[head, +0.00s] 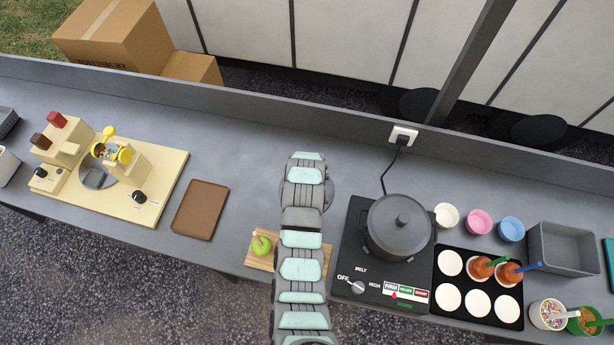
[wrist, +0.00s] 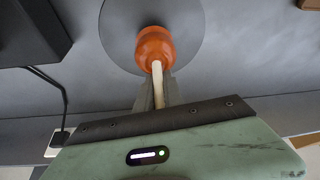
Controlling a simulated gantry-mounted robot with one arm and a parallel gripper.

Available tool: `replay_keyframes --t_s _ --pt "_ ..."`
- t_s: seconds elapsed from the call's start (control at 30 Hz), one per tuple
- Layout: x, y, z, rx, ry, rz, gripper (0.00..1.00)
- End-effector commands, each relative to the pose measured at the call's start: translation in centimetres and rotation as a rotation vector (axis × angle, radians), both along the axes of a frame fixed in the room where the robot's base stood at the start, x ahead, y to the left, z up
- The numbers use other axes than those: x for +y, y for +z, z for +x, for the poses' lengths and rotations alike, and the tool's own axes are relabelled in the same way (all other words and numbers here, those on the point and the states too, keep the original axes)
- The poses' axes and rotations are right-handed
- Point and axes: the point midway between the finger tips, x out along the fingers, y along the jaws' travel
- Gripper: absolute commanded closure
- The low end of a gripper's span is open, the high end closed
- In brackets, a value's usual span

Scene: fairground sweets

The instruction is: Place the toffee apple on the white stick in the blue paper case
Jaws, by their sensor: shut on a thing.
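My gripper (wrist: 158,88) is shut on the pale stick of an orange-brown toffee apple (wrist: 155,47) in the wrist view. The apple's coated end points away from the gripper, in front of a round grey disc (wrist: 192,22); I cannot tell whether they touch. In the head view my arm hides the gripper and this apple, and only the edge of the disc (head: 329,191) shows. The blue paper case (head: 511,229) stands upright and looks empty on the counter at the right, well away from my arm.
Pink (head: 479,222) and cream (head: 446,215) cases stand left of the blue one. A black tray (head: 479,258) holds two toffee apples, on green and blue sticks. The pot (head: 398,226) on its heater lies between my arm and the cases. A grey bin (head: 562,249) stands right.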

Motion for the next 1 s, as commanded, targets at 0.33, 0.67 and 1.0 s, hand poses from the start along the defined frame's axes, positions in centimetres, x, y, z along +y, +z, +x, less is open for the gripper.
replay_keyframes --t_s 0.33,0.67,1.0 --pt "0.0 9.6 0.3 -0.015 -0.001 0.001 1.00" --pt "0.0 17.4 0.0 -0.004 -0.001 0.002 1.00" --pt "0.0 18.3 0.0 -0.003 -0.001 0.000 1.00"
